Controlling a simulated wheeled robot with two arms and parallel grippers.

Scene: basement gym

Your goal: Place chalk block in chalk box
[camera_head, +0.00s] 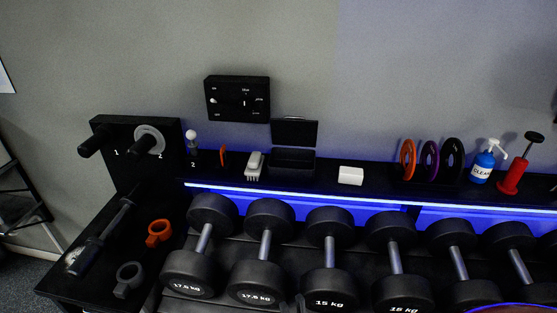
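The chalk block (350,175) is a small white block lying on the black shelf, right of the centre. The chalk box (293,166) is a black box on the same shelf, to the left of the block and apart from it. Its lid (295,132) stands up at the back, so the box is open. Its dark inside is hard to make out.
A white brush (254,166) stands left of the box. Coloured rings (430,160), a blue spray bottle (484,162) and a red pump (515,170) stand at the right. Several dumbbells (330,245) fill the rack in front. The shelf between box and block is clear.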

